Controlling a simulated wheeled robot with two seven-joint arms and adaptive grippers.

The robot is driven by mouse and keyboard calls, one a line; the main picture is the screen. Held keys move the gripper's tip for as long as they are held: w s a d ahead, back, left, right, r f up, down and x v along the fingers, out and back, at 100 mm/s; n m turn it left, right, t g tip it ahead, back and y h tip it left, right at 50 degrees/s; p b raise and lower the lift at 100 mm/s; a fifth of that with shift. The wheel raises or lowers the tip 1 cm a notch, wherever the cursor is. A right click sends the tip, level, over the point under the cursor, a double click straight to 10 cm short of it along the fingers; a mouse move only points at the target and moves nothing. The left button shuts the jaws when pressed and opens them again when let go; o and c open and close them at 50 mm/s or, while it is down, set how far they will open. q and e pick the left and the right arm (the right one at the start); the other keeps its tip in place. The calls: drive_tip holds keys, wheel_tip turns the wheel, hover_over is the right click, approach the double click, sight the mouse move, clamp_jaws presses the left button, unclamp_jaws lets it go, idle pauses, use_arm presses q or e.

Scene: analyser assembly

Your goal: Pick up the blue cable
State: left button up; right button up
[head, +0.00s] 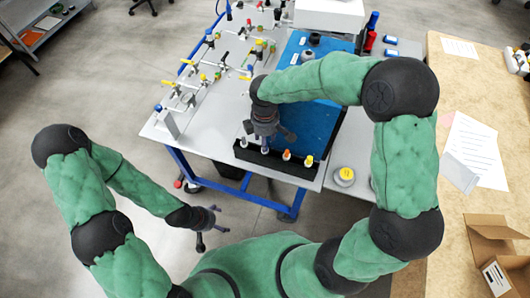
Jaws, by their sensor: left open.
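I cannot make out a blue cable in the head view; it may be hidden or too small to tell. My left gripper (211,229) is open and empty, low over the floor in front of the table's left part. My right gripper (267,138) points down over the front of the blue mat (322,125), just behind a black rack. What lies under it is hidden, and I cannot tell whether its fingers are open or shut.
The black rack (300,170) holds small bottles with white, orange and yellow caps. Valves and fittings (205,80) crowd the left of the grey table (225,120). A yellow-topped round piece (345,175) sits right of the rack. A wooden table (450,110) with papers and an open carton (495,240) stands right.

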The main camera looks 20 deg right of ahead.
sight(265, 154)
wheel_tip(265, 154, down, 4)
drive_tip(key=shift+r+b, duration=0.1)
drive_tip(key=shift+b, duration=0.35)
drive_tip(key=shift+c, duration=0.2)
clamp_jaws()
